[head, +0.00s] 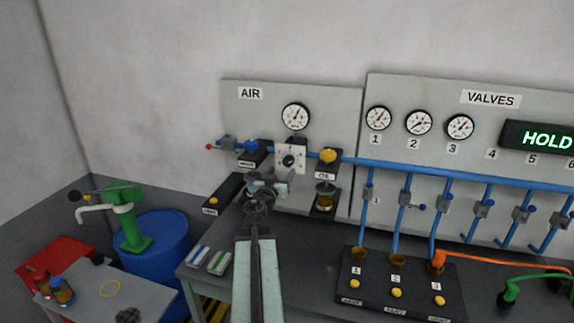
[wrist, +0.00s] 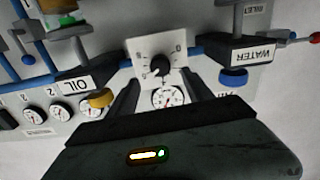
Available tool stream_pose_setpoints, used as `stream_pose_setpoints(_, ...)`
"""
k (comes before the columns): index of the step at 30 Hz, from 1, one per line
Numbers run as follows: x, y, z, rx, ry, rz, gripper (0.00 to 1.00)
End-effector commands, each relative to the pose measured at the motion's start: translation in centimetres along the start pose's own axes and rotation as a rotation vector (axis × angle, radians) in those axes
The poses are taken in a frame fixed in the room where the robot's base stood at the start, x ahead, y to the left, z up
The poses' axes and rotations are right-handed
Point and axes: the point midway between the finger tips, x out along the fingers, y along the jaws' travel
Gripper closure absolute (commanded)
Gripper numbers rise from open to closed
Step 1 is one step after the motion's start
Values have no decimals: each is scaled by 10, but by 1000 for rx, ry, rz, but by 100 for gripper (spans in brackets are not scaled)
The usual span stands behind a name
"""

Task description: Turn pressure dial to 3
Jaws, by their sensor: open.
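The pressure dial is a black knob (head: 289,161) on a white square plate (head: 281,168) on the AIR panel, below a round gauge (head: 295,116). In the wrist view, which is upside down, the knob (wrist: 160,66) sits in the middle of its plate (wrist: 147,47). The scale marks are too small to read surely, so I cannot tell its setting. My gripper (head: 268,184) is open and empty, just below and left of the dial in the head view. In the wrist view its dark fingers (wrist: 164,82) stand apart on either side below the knob; contact is not seen.
A WATER unit (wrist: 236,54) and an OIL unit (head: 327,178) flank the dial closely. A blue pipe (head: 375,163) runs right to the VALVES panel (head: 420,85). A black box with yellow buttons (head: 397,281) stands on the bench. A blue barrel (head: 160,245) is at left.

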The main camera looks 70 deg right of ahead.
Motion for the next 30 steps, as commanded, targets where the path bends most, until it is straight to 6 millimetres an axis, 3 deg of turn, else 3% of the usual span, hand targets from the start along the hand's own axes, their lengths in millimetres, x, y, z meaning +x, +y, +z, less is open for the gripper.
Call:
stream_pose_setpoints(10,63,-1,0,0,-1,1,41)
stream_pose_setpoints(19,68,0,0,0,-1,1,41)
stream_pose_setpoints(25,68,1,0,0,-1,2,96)
stream_pose_setpoints(26,68,1,0,0,-1,2,100)
stream_pose_setpoints(30,68,2,0,-4,-1,3,100)
